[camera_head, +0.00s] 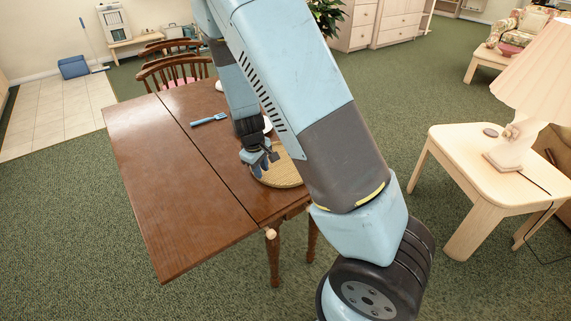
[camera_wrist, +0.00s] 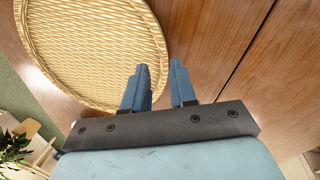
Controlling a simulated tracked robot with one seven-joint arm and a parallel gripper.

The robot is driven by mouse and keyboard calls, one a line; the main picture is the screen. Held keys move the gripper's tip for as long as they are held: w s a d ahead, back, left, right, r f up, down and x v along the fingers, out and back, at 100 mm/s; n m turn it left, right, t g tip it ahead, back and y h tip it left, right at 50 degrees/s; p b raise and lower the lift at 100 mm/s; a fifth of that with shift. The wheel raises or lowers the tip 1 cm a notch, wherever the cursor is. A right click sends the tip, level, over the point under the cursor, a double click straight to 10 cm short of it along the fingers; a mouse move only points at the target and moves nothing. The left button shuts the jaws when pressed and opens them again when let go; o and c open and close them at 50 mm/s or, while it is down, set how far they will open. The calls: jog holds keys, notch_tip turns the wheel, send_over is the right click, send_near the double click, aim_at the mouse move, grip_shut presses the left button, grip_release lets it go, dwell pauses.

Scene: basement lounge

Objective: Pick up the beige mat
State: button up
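The beige mat (camera_head: 281,174) is a round, woven piece lying flat on the brown wooden table (camera_head: 165,160), near its right end. My arm hides part of it in the head view. In the wrist view the mat (camera_wrist: 92,45) fills the upper left, with its raised rim clear to see. My gripper (camera_head: 262,163) is at the mat's left edge in the head view. In the wrist view my gripper (camera_wrist: 160,80) has its two blue fingers apart, with nothing between them. The left finger overlaps the mat's rim in the picture; I cannot tell whether it touches.
A blue utensil (camera_head: 209,119) lies on the table left of my gripper. White dishes stand partly hidden behind my arm. Wooden chairs (camera_head: 172,72) stand at the table's far side. A side table (camera_head: 485,165) with a lamp (camera_head: 535,85) is at the right.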

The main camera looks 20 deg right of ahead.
jog(key=shift+w+d+f, duration=0.15)
jog(key=shift+f, duration=0.9)
jog(key=shift+w+d+f, duration=0.15)
jog(key=shift+f, duration=0.9)
jog(key=shift+c, duration=0.3)
grip_shut()
